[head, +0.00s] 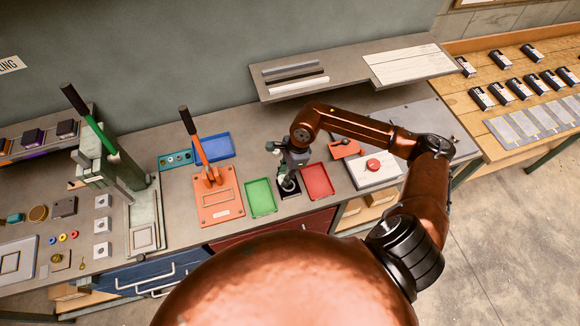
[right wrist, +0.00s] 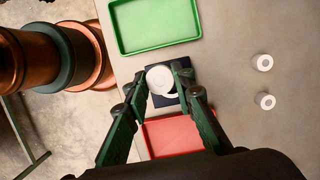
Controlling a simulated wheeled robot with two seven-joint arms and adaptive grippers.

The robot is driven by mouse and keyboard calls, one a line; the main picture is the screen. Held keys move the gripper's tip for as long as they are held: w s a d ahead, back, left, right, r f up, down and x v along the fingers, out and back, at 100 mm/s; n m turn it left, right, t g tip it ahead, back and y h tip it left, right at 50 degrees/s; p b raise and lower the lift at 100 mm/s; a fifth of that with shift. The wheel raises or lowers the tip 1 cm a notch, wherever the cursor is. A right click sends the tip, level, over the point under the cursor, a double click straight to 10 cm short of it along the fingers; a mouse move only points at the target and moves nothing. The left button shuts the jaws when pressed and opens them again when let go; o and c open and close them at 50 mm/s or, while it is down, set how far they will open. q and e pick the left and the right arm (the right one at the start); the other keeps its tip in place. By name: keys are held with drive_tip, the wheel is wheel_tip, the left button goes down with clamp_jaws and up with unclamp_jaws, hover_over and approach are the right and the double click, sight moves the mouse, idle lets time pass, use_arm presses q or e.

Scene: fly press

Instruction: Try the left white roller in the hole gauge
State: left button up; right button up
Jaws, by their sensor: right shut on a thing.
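My right gripper (head: 288,180) is over the dark hole gauge (head: 290,193), between the green tray and the red tray. In the right wrist view its fingers (right wrist: 158,82) are shut on a white roller (right wrist: 159,77), seen end-on as a round white face. The dark gauge (right wrist: 153,98) shows around and below the roller. I cannot tell whether the roller is in the hole or above it. Two more white rollers, each with a dark centre, stand on the bench in the right wrist view: one (right wrist: 263,62) and another (right wrist: 266,101). My left gripper is not in view.
The green tray (head: 261,198) lies left of the gauge and the red tray (head: 317,181) right of it, both close. An orange press (head: 220,205) stands further left. A box with a red button (head: 374,165) is to the right. A shelf (head: 340,72) overhangs the back.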

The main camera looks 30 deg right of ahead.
drive_tip(key=shift+d+f+m+t+h, duration=0.2)
drive_tip(key=shift+d+f+m, duration=0.25)
drive_tip(key=shift+m, duration=0.5)
drive_tip(key=shift+d+f+m+t+h, duration=0.15)
drive_tip(key=shift+d+f+m, duration=0.3)
drive_tip(key=shift+m, duration=0.45)
drive_tip(key=shift+d+f+m+t+h, duration=0.1)
drive_tip(key=shift+d+f+m+t, duration=0.2)
drive_tip(key=shift+f+m, duration=0.45)
drive_tip(key=shift+d+b+x, duration=0.1)
drive_tip(key=shift+b+x, duration=0.4)
drive_tip(key=shift+x, duration=0.1)
drive_tip(key=shift+d+b+x, duration=0.15)
drive_tip(key=shift+b+x, duration=0.35)
drive_tip(key=shift+x, duration=0.05)
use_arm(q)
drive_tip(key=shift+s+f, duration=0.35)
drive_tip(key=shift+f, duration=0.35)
use_arm(e)
drive_tip(key=shift+s+f, duration=0.1)
use_arm(q)
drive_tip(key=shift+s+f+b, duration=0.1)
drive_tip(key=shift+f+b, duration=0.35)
drive_tip(key=shift+b, duration=0.05)
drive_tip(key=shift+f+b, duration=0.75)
use_arm(e)
drive_tip(key=shift+f, duration=0.3)
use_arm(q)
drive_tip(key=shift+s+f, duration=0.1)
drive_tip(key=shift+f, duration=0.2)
